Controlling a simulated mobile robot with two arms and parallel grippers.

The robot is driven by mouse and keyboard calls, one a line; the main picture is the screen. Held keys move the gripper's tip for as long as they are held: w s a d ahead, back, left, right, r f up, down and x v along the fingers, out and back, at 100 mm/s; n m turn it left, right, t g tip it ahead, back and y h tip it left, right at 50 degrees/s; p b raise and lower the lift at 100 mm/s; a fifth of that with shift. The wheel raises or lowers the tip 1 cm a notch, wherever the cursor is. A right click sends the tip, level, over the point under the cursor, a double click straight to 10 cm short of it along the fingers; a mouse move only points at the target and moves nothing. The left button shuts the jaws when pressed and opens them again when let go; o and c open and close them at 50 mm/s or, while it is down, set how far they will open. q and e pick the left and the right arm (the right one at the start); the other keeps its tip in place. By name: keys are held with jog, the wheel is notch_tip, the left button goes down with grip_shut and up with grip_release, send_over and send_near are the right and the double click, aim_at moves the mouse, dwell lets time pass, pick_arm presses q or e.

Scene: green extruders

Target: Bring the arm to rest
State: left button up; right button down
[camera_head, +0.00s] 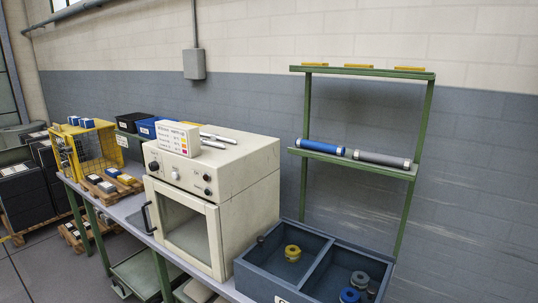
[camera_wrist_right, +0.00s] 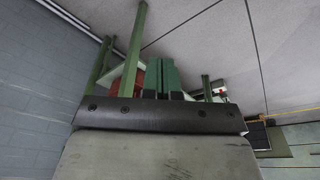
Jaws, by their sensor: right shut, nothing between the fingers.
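My right gripper (camera_wrist_right: 166,80) shows in the right wrist view, where its two greenish fingers lie side by side, shut with nothing between them. Its dark crossbar and pale housing fill the lower part of that view. It appears apart from the things around it. Neither arm shows in the head view, and my left gripper is in neither view.
A cream oven (camera_head: 210,195) with its door shut stands on the bench. Right of it is a blue-grey divided bin (camera_head: 322,262) with spools. A green rack (camera_head: 362,72) holds a blue and a grey roll. A yellow wire basket (camera_head: 97,150) stands left.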

jog(key=s+d+f+b, duration=0.1)
jog(key=s+f, duration=0.8)
jog(key=f, duration=0.2)
jog(key=s+d+f+g+b, duration=0.1)
jog(key=s+d+f, duration=0.1)
jog(key=s+f, duration=0.6)
notch_tip(320, 180, down, 5)
jog(key=shift+s+r+g, duration=0.2)
jog(key=shift+s+g, duration=0.1)
jog(key=shift+s, duration=0.1)
jog(key=shift+d, duration=0.1)
